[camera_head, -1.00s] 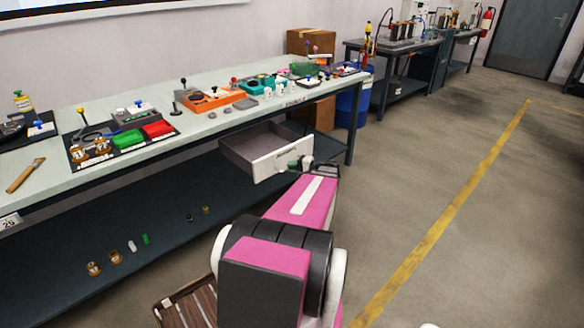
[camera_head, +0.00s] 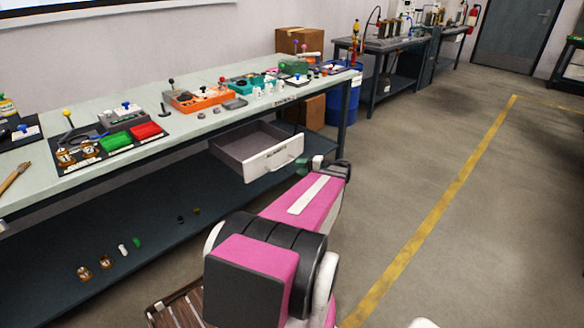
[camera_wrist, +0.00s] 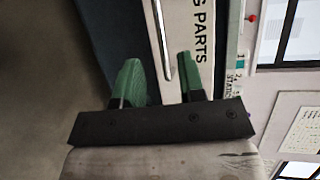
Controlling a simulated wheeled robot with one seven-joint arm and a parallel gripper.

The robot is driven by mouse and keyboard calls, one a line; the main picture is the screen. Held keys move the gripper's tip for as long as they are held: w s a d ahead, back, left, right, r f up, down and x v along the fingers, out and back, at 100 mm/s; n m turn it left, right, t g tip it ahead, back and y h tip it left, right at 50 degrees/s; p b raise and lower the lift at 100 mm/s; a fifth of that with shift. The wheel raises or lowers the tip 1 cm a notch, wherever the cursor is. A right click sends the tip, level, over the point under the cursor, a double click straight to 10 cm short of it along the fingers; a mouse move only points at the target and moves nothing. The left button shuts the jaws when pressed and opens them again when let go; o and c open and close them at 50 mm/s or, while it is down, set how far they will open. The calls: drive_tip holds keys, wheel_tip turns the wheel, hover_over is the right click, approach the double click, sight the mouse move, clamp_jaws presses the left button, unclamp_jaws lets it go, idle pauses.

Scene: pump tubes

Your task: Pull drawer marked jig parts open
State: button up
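The drawer (camera_head: 273,160) hangs under the long workbench, pulled well out, with its empty grey inside showing. Its white front carries a small label and a bar handle (camera_head: 288,155). In the wrist view the drawer front (camera_wrist: 203,15) shows sideways, with the lettering "G PARTS" readable and the rest cut off. The handle (camera_wrist: 158,35) runs in from the top, lined up between my green fingers. My gripper (camera_head: 309,165) is just in front of the drawer front, right of the handle. In the wrist view my gripper (camera_wrist: 158,62) has its fingers apart with nothing pinched between them.
The workbench top (camera_head: 75,175) holds trays, an orange box (camera_head: 197,97) and small parts. Several small items lie on the dark lower shelf (camera_head: 160,220). A blue barrel (camera_head: 344,100) stands beyond the bench end. The floor to the right is clear.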

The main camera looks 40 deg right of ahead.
drive_tip(key=shift+v, duration=1.15)
